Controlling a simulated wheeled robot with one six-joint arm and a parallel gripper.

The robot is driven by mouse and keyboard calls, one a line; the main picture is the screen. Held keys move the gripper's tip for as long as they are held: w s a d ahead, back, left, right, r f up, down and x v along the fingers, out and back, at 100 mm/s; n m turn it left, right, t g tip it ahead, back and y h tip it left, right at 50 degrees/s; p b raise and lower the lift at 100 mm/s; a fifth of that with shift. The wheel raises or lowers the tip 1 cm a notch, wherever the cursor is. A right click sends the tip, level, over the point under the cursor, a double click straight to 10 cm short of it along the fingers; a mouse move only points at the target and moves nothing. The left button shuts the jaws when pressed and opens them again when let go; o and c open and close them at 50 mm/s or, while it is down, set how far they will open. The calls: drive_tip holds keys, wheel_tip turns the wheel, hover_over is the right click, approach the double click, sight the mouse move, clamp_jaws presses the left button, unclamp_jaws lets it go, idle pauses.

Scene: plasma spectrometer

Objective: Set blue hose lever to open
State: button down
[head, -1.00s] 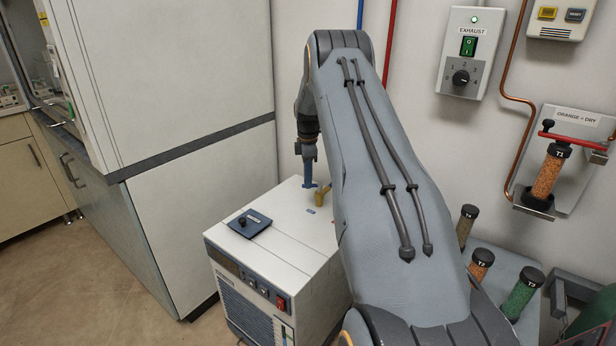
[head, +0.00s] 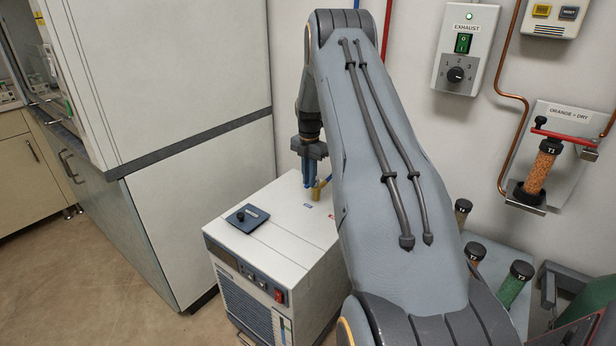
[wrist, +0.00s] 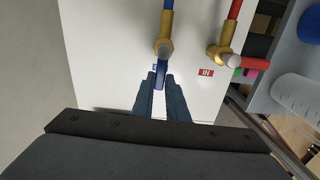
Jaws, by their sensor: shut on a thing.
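In the wrist view, the blue lever (wrist: 159,78) sits on a brass valve (wrist: 164,46) with the blue hose (wrist: 168,7) above it. The lever points down in the picture, away from the hose and roughly in line with it. My gripper (wrist: 160,79) has its blue fingers shut on the lever, one on each side. In the head view, my gripper (head: 309,184) points down at the top of the white box (head: 262,258), beside the brass valve (head: 322,185). The lever is hard to tell from my blue fingers there.
A second brass valve (wrist: 222,53) with a red hose (wrist: 235,9) and red lever (wrist: 243,64) stands close on the right, by a red IN label (wrist: 206,72). A dark plate with a knob (head: 247,218) lies on the box top. A tall cabinet (head: 205,190) stands left.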

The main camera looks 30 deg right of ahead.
drive_tip(key=shift+s+a+n, duration=0.1)
drive_tip(key=shift+s+n, duration=0.05)
drive_tip(key=shift+n, duration=0.15)
drive_tip(key=c, duration=1.8)
unclamp_jaws()
drive_tip(key=shift+o, duration=0.3)
drive_tip(key=shift+r, duration=0.1)
wheel_tip(320, 180, up, 8)
drive_tip(key=b, duration=0.1)
